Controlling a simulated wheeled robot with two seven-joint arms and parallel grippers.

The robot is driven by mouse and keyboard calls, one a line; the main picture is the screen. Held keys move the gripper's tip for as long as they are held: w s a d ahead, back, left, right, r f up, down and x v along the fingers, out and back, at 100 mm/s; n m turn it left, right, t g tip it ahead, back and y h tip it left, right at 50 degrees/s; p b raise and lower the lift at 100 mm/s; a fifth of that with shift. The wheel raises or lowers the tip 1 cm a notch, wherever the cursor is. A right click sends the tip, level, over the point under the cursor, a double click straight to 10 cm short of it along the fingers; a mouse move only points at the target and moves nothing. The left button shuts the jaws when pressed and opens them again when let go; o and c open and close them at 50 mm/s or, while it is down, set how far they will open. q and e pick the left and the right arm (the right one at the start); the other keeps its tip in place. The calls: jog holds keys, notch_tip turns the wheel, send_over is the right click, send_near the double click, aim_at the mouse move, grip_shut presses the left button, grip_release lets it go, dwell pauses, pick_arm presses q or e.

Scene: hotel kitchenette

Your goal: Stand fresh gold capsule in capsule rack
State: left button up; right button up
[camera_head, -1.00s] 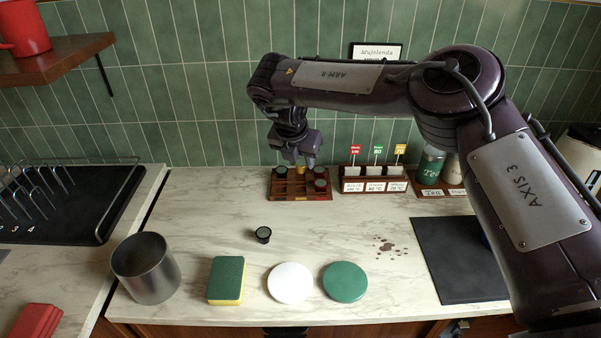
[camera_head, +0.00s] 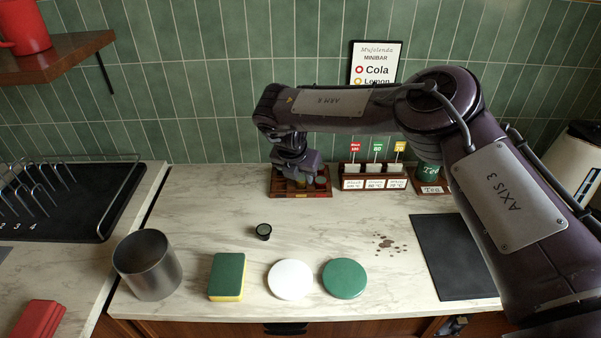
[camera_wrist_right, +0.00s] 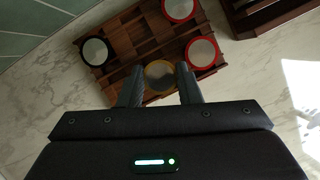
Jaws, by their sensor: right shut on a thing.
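My right gripper (camera_head: 302,180) is low over the brown wooden capsule rack (camera_head: 318,195) at the back of the counter. In the right wrist view its fingers (camera_wrist_right: 161,86) are closed on the sides of the gold-rimmed capsule (camera_wrist_right: 159,73). The capsule is upright at the near edge of the rack (camera_wrist_right: 124,38); I cannot tell whether it is seated. The rack also holds a black-rimmed capsule (camera_wrist_right: 95,52) and two red-rimmed ones (camera_wrist_right: 201,53). In the head view my gripper hides much of the rack. My left gripper is not in view.
A dark capsule (camera_head: 263,231) is on the open counter in front of the rack. A labelled tea box (camera_head: 374,184) stands close right of the rack. A metal canister (camera_head: 148,267), sponge (camera_head: 227,276), white disc (camera_head: 290,279) and green disc (camera_head: 345,278) line the front.

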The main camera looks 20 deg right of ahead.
jog(key=shift+f, duration=0.2)
jog(key=o, duration=0.9)
jog(key=shift+o, duration=0.2)
jog(key=shift+r, duration=0.2)
jog(key=b+v, duration=0.2)
jog(key=v, duration=1.1)
jog(key=shift+w, duration=0.2)
